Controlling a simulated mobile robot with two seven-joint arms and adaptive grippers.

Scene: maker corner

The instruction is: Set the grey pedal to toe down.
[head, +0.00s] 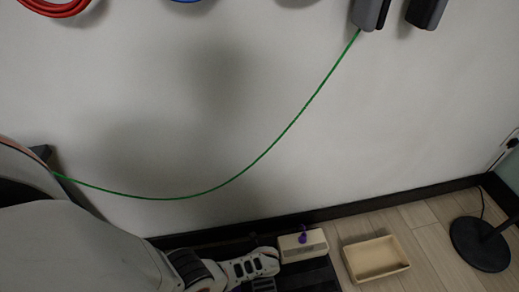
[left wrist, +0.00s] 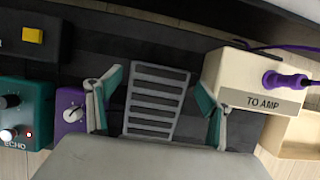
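The grey pedal (left wrist: 157,98), with a ribbed treadle, lies on a dark board in the left wrist view. My left gripper (left wrist: 160,106) is open. Its two teal and white fingers are apart, one on each side of the treadle in the picture, with nothing held. The near end of the pedal is hidden behind the gripper body. I cannot tell which way the treadle is tilted. In the head view my left arm reaches down to the dark board, with its gripper (head: 256,266) left of a cream box. My right gripper is not in view.
A cream box (left wrist: 232,82) marked TO AMP, with a purple plug (left wrist: 288,80), stands right of the pedal. A purple knob pedal (left wrist: 70,108) and a green ECHO pedal (left wrist: 28,112) stand left. A cream tray (head: 375,258) and black round base (head: 480,245) are on the floor.

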